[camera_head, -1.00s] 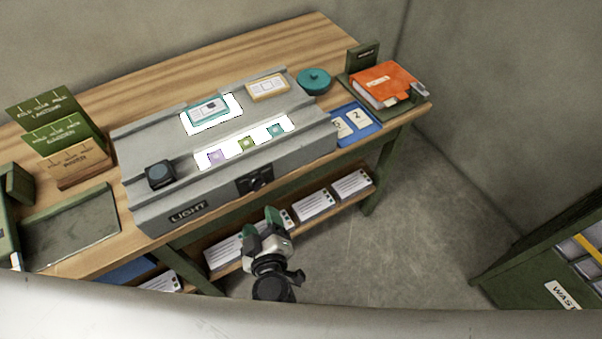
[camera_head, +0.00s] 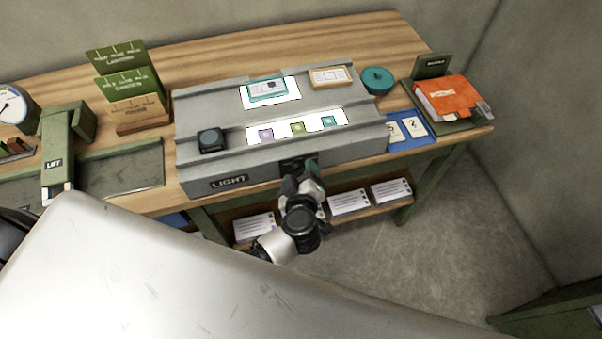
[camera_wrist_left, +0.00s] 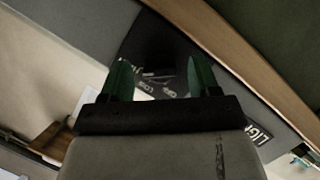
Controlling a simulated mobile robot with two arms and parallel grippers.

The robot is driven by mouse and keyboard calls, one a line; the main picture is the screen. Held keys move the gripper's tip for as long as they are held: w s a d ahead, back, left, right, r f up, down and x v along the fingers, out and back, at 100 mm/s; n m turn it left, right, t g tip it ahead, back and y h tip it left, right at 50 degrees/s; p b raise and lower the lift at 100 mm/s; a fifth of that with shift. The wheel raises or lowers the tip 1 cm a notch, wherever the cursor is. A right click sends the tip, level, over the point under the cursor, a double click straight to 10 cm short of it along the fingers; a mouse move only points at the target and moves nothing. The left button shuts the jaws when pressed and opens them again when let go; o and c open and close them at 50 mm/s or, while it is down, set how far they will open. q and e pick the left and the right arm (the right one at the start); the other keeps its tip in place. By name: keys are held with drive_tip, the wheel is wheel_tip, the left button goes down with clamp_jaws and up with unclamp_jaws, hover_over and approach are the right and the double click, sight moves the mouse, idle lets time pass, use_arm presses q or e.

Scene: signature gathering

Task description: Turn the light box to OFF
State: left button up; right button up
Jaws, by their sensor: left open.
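The grey light box (camera_head: 240,173) stands on the wooden table, its front marked LIGHT. Its two top panels are lit white, with small cards on them. A dark switch plate on its front face is mostly hidden behind my left gripper (camera_head: 306,172) in the head view. In the left wrist view, the dark plate (camera_wrist_left: 160,62) with small white lettering lies just beyond the fingertips of the open left gripper (camera_wrist_left: 158,82). Nothing shows between the fingers. I cannot tell whether they touch the plate. My right gripper is not in view.
A black block (camera_head: 211,140) sits on the box's left end. Green card holders (camera_head: 128,88) and a LIFT device (camera_head: 58,160) stand to the left. A blue tray (camera_head: 424,139), teal pot (camera_head: 377,80) and orange book (camera_head: 455,98) are to the right. Paper stacks fill the shelf below.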

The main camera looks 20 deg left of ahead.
use_arm(q)
drive_tip(key=c, duration=0.9)
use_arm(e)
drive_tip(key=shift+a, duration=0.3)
